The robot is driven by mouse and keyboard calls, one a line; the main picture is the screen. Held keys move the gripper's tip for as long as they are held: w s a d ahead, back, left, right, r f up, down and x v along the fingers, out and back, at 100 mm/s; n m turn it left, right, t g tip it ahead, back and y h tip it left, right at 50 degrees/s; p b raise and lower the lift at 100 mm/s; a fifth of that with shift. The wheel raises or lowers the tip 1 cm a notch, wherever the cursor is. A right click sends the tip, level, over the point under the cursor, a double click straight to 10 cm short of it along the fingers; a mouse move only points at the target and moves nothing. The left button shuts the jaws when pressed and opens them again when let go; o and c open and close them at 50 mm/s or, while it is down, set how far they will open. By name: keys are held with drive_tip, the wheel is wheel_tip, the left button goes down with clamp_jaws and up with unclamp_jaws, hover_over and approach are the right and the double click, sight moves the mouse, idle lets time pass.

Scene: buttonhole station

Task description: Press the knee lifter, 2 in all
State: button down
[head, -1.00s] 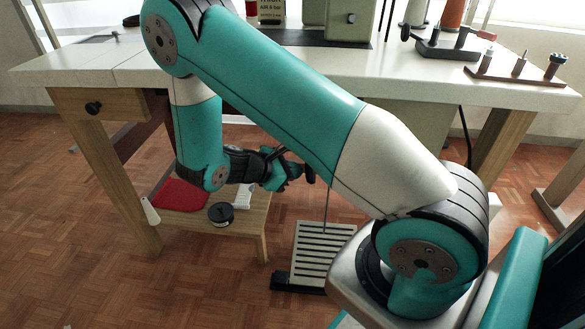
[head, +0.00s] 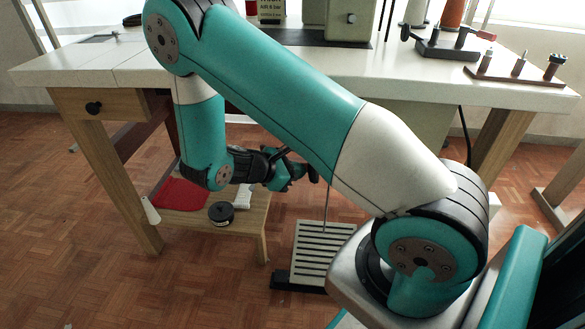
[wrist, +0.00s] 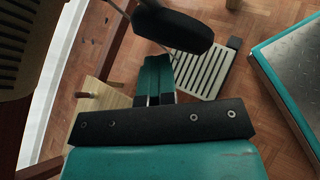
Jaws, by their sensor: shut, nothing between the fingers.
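The knee lifter's black oval pad (wrist: 175,24) hangs under the machine table, at the top middle of the wrist view. In the head view the small dark pad (head: 313,174) shows just right of my gripper's tip, partly beside my upper arm. My gripper (head: 290,173) is shut and empty below the tabletop, pointing right at the pad. In the wrist view my gripper's teal fingers (wrist: 156,68) lie close together, with their tips at the pad's lower left edge. Whether they touch the pad cannot be told for sure.
A slatted foot treadle (head: 318,252) stands on the floor below. A low wooden shelf (head: 248,222) holds a red cloth (head: 180,194) and a black round tin (head: 221,213). The white tabletop (head: 400,75) lies overhead; table legs stand either side.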

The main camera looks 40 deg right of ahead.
drive_tip(key=shift+w+a+r+p, duration=0.1)
drive_tip(key=shift+w+a+p, duration=0.35)
drive_tip(key=shift+w+a, duration=0.5)
drive_tip(key=shift+w+a+p, duration=0.45)
drive_tip(key=shift+w+a, duration=0.25)
drive_tip(key=shift+w, duration=0.45)
drive_tip(key=shift+w, duration=0.1)
drive_tip(key=shift+w+a+r+p, duration=0.1)
drive_tip(key=shift+w+a+p, duration=0.2)
drive_tip(key=shift+w+a, duration=0.6)
drive_tip(key=shift+w+a+p, duration=0.3)
drive_tip(key=shift+w+a, duration=0.35)
drive_tip(key=shift+w, duration=0.35)
idle(0.6)
